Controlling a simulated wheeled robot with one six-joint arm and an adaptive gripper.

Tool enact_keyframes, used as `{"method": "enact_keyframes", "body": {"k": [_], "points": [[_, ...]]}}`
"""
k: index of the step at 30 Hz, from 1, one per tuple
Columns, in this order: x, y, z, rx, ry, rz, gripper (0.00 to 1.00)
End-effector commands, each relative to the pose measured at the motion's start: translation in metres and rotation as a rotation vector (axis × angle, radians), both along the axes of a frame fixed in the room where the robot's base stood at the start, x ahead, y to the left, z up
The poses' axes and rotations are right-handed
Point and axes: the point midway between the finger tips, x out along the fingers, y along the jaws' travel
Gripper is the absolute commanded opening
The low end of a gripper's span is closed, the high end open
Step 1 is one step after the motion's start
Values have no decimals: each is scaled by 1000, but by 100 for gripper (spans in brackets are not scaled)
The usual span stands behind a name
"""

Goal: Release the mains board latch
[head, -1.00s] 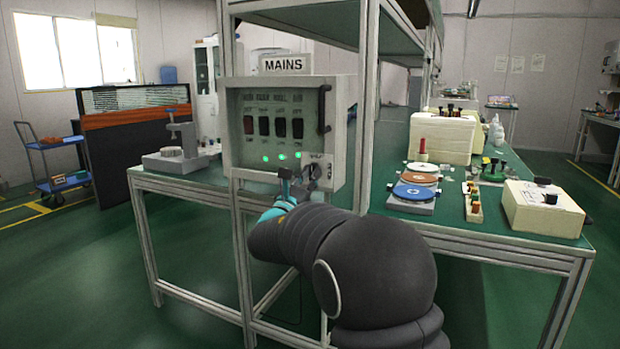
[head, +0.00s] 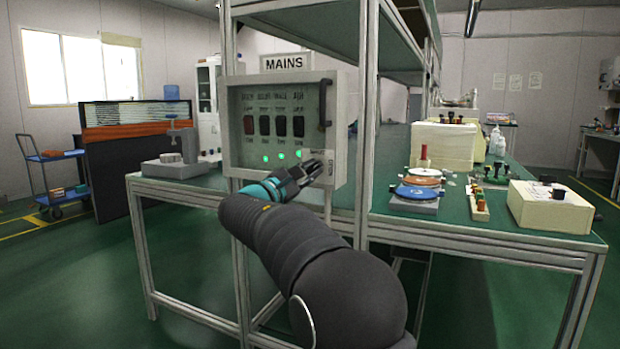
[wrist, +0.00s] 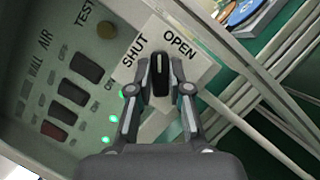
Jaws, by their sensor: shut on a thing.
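The mains board (head: 236,145) is a grey box with a clear-looking front, a dark handle at its right and a MAINS sign above. Its latch (wrist: 160,68) is a black knob on a white plate marked SHUT and OPEN. My gripper (wrist: 161,72) is shut on the latch, with one finger on each side. The knob lies between the two words; I cannot tell which one it is set to. In the head view my gripper (head: 311,169) is at the board's lower right corner and hides the latch.
The board has a row of rocker switches (head: 281,126), one red, and green lamps below. A frame post (head: 366,120) stands close at the right. The bench (head: 480,235) beyond holds discs (head: 416,192) and a cream box (head: 549,206).

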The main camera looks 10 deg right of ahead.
Motion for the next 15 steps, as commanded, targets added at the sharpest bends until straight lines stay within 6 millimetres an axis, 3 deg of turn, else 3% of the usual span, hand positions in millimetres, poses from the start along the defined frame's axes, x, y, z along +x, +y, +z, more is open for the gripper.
{"method": "enact_keyframes", "body": {"k": [15], "points": [[0, 1, 1, 383, -262, 0, 0]]}}
